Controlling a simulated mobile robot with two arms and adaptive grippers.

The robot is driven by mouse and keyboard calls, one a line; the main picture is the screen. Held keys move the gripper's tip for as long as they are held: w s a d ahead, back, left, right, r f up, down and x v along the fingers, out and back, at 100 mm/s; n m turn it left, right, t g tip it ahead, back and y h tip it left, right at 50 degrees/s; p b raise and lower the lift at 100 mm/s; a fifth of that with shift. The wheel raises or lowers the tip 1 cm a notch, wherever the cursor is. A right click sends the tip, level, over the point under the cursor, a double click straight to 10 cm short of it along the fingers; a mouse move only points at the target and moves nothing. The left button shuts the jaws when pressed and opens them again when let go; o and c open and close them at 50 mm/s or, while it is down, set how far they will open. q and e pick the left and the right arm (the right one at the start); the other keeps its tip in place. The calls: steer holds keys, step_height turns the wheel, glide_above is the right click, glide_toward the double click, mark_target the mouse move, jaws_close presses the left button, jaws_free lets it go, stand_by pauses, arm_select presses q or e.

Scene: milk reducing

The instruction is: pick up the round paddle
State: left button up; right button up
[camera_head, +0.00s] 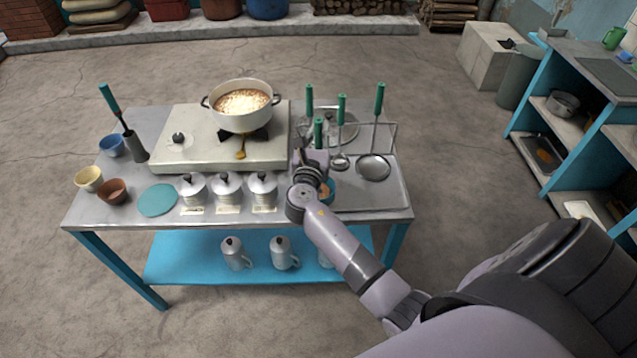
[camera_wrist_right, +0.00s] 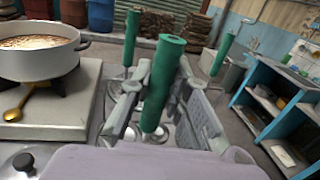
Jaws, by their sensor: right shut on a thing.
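My right gripper (camera_head: 313,160) is at the utensil rack on the right half of the table. In the right wrist view its fingers (camera_wrist_right: 160,105) are shut on an upright green handle (camera_wrist_right: 163,85), which also shows in the head view (camera_head: 318,132). The lower end of this utensil is hidden behind the gripper, so I cannot tell its shape. A utensil with a wide round metal head (camera_head: 373,167) and a green handle stands to the right, apart from the gripper. A smaller round-headed utensil (camera_head: 340,162) stands between them. My left gripper is not in view.
A white pot (camera_head: 241,106) sits on the stove (camera_head: 180,150) at left, with a golden spoon (camera_head: 240,153) before it. Several lidded metal canisters (camera_head: 228,190) stand just left of my gripper. A wire rack (camera_head: 394,135) surrounds the utensils. The metal tray (camera_head: 385,195) is bare at front right.

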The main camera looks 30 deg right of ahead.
jaws_close()
steer(key=shift+r, duration=0.1)
steer(key=shift+r, duration=0.2)
step_height(320, 180, up, 20)
steer(key=shift+f, duration=0.2)
stand_by(0.5)
